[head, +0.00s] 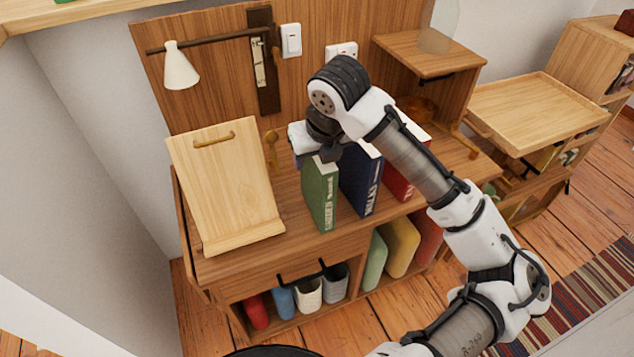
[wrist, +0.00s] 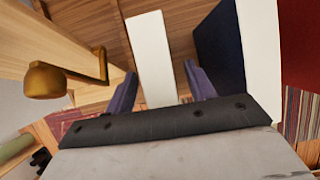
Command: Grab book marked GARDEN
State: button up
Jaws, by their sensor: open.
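The green book marked GARDEN (head: 321,195) stands upright on the wooden desk, its lettered spine facing the front. My gripper (head: 318,152) is over its top, toward the back, and hides part of it. In the wrist view my open gripper (wrist: 160,84) has one dark finger on each side of a pale page block (wrist: 150,50), which looks like this book's. Neither finger visibly presses on it, and I cannot tell how far down they reach. The blue book marked WALKS (head: 361,180) stands just to the right; its dark cover shows in the wrist view (wrist: 218,50).
A red book (head: 398,180) stands right of the blue one. A slanted wooden board (head: 225,185) is to the left, with a brass knob (wrist: 45,80) near my gripper. A lamp (head: 180,66) hangs behind. Shelves with cups and colored items are below.

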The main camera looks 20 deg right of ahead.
jog(key=shift+c, duration=0.4)
grip_shut()
